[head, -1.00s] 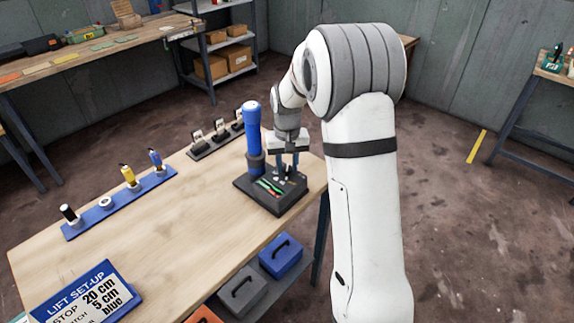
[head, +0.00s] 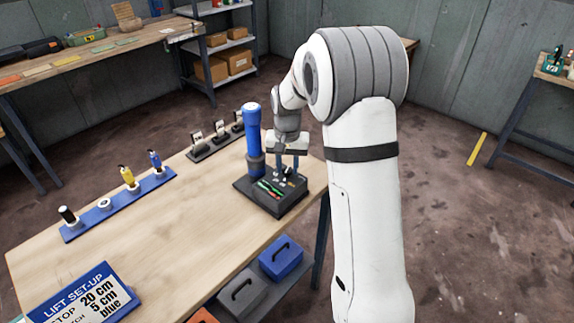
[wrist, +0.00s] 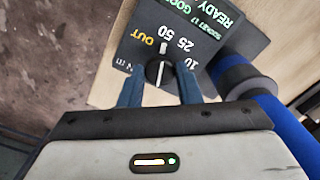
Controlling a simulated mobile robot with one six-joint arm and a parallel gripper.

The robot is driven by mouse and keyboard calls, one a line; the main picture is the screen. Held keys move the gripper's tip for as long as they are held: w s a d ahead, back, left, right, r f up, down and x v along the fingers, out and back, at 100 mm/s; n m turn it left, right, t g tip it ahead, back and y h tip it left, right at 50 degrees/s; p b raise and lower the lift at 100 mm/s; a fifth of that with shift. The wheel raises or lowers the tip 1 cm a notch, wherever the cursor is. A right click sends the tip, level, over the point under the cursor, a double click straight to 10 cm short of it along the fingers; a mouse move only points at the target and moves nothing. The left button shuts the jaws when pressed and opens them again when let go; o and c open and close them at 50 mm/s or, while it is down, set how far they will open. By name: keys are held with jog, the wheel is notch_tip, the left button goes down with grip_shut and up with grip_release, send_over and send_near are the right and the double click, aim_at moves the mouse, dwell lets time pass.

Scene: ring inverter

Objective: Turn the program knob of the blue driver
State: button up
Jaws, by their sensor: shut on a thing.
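The blue driver (head: 253,135) stands upright in a dark base unit (head: 262,199) at the right end of the workbench. In the wrist view, the driver's blue body (wrist: 290,128) lies at the right. The program knob (wrist: 158,73) is black with a white line, on the base's dark panel. Markings OUT, 50, 25 and 10 surround it, and a green display reads READY. The white line runs roughly up and down in the wrist view. My gripper (head: 289,172) points down over the panel, shut on the knob, with one blue-grey finger on each side of it (wrist: 160,88).
A blue strip (head: 120,205) with several small tools lies at the left of the workbench (head: 180,235). A dark rack (head: 214,144) stands behind the driver. The bench middle is clear.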

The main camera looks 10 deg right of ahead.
aim_at(287, 170)
jog(key=o, duration=1)
jog(key=shift+c, duration=0.2)
jog(key=shift+r+b, duration=0.3)
jog(key=shift+r, duration=3.6)
jog(key=s+r+n+t, duration=0.3)
jog(key=s, duration=2.5)
jog(key=shift+s+d+n, duration=0.3)
jog(key=shift+n, duration=0.1)
